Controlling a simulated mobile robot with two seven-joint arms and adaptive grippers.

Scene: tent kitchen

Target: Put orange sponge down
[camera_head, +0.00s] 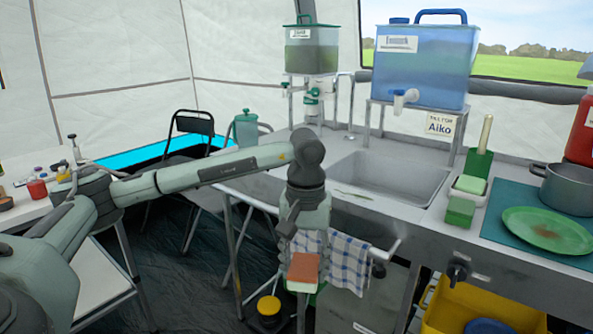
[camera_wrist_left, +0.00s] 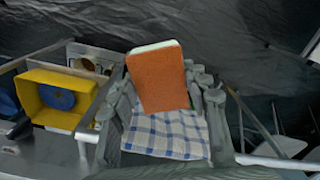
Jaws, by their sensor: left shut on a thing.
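The orange sponge (camera_head: 303,268) has an orange-brown face and a pale edge. My left gripper (camera_head: 304,255) is shut on it and holds it in the air in front of the sink counter. In the left wrist view the sponge (camera_wrist_left: 158,78) sits between the two fingers of the left gripper (camera_wrist_left: 160,95), with its broad face toward the camera. A blue-and-white checked towel (camera_head: 345,262) hangs at the counter front behind the gripper, and it shows below the sponge in the wrist view (camera_wrist_left: 165,135). My right gripper is not in view.
The steel counter holds a sink (camera_head: 390,178), a green sponge (camera_head: 460,211), a green plate (camera_head: 547,230) and a pot (camera_head: 568,188). A blue water tank (camera_head: 425,65) stands behind. A yellow crate (camera_head: 480,305) is below at right. A side table (camera_head: 20,212) with jars is at left.

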